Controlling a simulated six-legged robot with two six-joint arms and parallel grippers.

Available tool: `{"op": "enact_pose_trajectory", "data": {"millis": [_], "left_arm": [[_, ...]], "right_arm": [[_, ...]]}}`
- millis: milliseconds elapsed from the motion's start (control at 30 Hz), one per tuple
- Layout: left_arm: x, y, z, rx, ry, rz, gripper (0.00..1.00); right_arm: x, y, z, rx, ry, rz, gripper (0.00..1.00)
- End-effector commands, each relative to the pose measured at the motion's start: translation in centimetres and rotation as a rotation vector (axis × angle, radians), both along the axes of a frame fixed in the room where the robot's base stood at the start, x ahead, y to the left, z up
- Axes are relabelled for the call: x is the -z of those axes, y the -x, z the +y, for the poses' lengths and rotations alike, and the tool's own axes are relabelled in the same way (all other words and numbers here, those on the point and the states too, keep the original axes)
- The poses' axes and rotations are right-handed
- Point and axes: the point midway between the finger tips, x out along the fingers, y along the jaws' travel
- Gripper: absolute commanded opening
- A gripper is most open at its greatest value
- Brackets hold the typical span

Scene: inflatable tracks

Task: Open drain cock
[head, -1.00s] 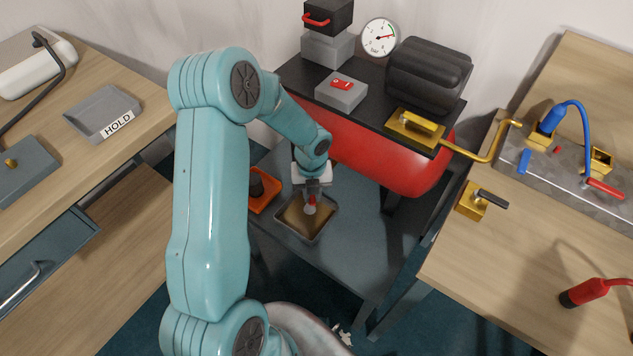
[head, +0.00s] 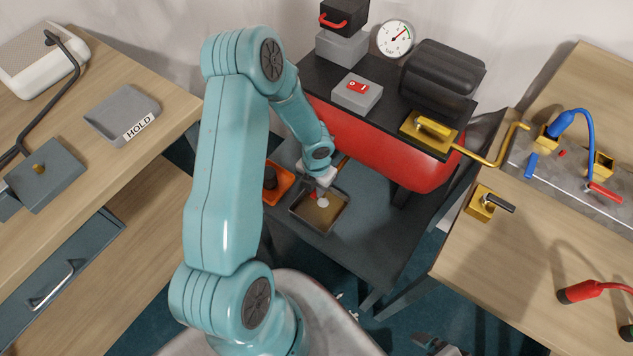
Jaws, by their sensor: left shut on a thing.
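The red air tank (head: 385,150) hangs below a black top plate. Under it, above a shallow tray (head: 326,232) with a brown bottom, my left gripper (head: 319,190) points down and is shut on a small red piece (head: 312,194), which looks like the drain cock's handle. The jaws and my wrist hide most of the cock, so its angle is unclear. A pale round spot (head: 323,202) shows just below the jaws, over the tray. My right gripper cannot be made out.
An orange tray (head: 278,183) stands left of the brown-bottomed tray. A gauge (head: 395,38), a red switch on a grey box (head: 357,92) and a brass valve (head: 430,129) are above. Wooden benches flank both sides. My left arm covers the middle.

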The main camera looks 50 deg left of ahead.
Motion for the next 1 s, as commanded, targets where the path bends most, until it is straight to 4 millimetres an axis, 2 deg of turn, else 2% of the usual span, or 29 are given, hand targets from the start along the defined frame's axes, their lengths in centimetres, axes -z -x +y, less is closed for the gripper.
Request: {"op": "enact_pose_trajectory", "data": {"millis": [567,600,633,667,1000], "left_arm": [[-0.06,-0.26,0.24,0.034,-0.003,-0.002,0.0],[-0.06,-0.25,0.25,0.034,-0.003,-0.002,0.32],[-0.06,-0.25,0.26,0.034,-0.003,-0.002,0.42],[-0.06,-0.24,0.26,0.034,-0.003,-0.002,0.45],[-0.55,-0.16,0.29,0.032,-0.002,-0.001,0.45]], "right_arm": [[-0.37,0.0,0.0,0.0,0.0,0.0,1.0],[-0.37,0.0,0.0,0.0,0.0,0.0,1.0],[-0.37,0.0,0.0,0.0,0.0,0.0,1.0],[-0.37,0.0,0.0,0.0,0.0,0.0,1.0],[-0.62,0.0,0.0,0.0,0.0,0.0,1.0]]}}
